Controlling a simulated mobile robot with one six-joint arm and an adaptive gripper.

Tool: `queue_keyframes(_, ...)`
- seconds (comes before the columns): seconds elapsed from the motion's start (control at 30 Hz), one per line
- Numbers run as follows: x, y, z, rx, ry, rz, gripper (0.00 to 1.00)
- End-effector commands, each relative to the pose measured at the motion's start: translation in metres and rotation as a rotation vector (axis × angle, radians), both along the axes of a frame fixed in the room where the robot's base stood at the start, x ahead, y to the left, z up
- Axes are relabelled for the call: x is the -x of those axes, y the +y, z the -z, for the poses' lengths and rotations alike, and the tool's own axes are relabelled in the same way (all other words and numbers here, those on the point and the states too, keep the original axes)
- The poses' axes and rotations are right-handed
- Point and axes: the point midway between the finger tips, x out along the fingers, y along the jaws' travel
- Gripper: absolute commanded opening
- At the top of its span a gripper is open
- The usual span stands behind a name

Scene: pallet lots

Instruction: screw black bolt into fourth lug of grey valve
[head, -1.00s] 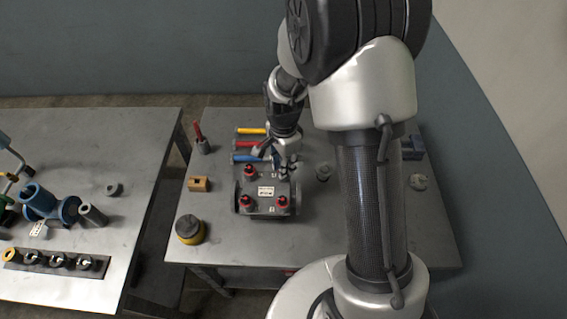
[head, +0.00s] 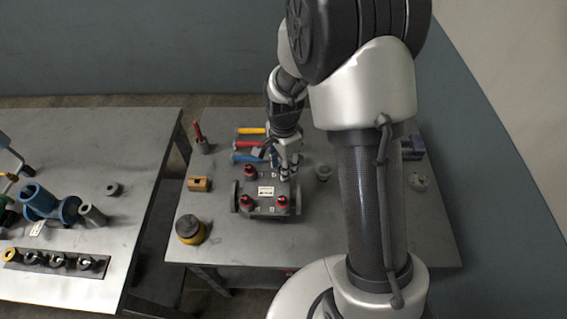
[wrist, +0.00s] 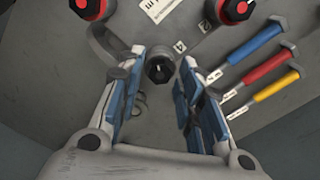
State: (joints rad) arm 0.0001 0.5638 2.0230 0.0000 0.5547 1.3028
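The grey valve (head: 265,211) stands on the right table. Three of its lugs hold black bolts with red collars, at the back left (head: 249,172), front left (head: 247,199) and front right (head: 282,202). A black bolt (wrist: 160,69) with a white mark on its top stands at the back-right lug, by a label with a 4. My gripper (head: 286,174) is over that corner and hides the bolt in the head view. In the wrist view my gripper (wrist: 163,60) is open, with a finger on each side of the bolt and gaps between. How deep the bolt sits cannot be told.
Blue (head: 246,157), red (head: 249,143) and yellow (head: 251,131) handled tools lie behind the valve. A yellow-black round object (head: 190,230), a brass block (head: 199,184) and a small holder (head: 203,147) stand left. Another table (head: 120,235) holds blue parts.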

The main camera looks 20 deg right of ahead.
Motion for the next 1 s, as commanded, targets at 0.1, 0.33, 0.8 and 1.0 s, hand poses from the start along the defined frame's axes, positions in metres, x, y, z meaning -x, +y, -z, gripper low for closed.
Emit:
queue_keyframes(0.1,0.0,0.0,0.0,0.0,0.0,-0.187,0.33)
queue_keyframes(0.33,0.0,0.0,0.0001,0.0,0.0,-0.553,0.33)
queue_keyframes(0.8,-0.0001,0.0,0.0001,0.0,0.0,-1.301,0.33)
queue_keyframes(1.0,-0.0001,0.0,0.0001,0.0,0.0,-1.62,0.33)
